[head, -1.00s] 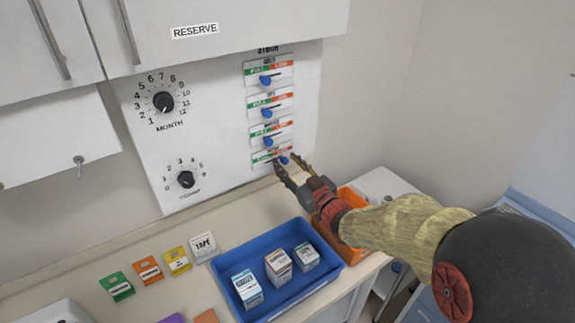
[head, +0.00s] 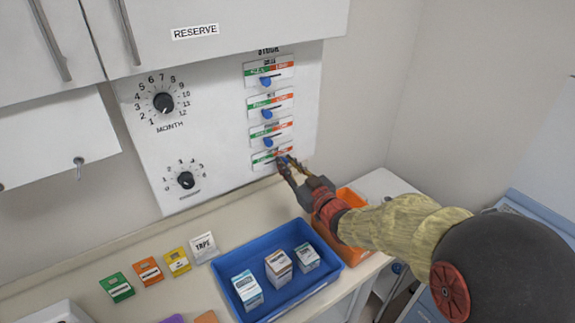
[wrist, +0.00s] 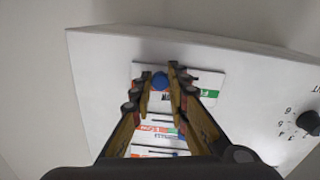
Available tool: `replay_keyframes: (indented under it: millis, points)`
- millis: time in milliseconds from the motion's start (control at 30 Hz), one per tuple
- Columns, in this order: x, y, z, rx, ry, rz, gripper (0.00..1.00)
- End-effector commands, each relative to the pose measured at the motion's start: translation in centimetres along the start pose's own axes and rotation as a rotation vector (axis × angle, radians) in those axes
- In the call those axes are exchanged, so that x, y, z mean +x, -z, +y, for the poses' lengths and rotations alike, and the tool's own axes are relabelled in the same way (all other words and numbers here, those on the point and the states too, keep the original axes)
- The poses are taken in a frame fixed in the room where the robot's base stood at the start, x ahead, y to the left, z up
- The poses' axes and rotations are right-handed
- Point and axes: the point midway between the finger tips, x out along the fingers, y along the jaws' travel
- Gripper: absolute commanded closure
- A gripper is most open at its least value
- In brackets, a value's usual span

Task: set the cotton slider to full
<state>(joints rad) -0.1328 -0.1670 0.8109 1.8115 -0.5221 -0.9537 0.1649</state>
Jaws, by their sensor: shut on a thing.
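The panel's bottom slider (head: 259,161) has a white plate with a green part at its left and an orange part at its right in the head view. Its label is too blurred to read. Its blue knob (wrist: 159,80) shows between my fingertips in the wrist view, on the orange side of the plate's middle; there the plate appears turned over, with green at the right. My gripper (head: 283,160) is shut on this knob, its fingers one on each side. In the head view the fingers mostly hide the knob.
Several similar sliders are stacked above, the nearest with a blue knob (head: 268,142). A month dial (head: 163,102) and a smaller dial (head: 186,180) are at the left. Below are a blue tray (head: 246,305) with boxes and an orange bin (head: 350,194).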

Motion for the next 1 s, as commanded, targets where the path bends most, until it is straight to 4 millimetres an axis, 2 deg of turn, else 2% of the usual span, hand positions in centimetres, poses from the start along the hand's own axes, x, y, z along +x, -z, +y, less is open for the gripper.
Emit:
replay_keyframes:
  millis: [533, 633, 800, 1000]
  points:
    - [0.0, 0.0, -0.1, 0.000, 0.000, 0.000, 1.00]
    - [0.0, 0.1, -1.1, -0.001, 0.003, 0.002, 1.00]
    - [-0.1, 0.3, -4.0, -0.001, 0.005, 0.003, 1.00]
    - [-0.2, 0.8, -5.4, 0.000, 0.001, 0.001, 1.00]
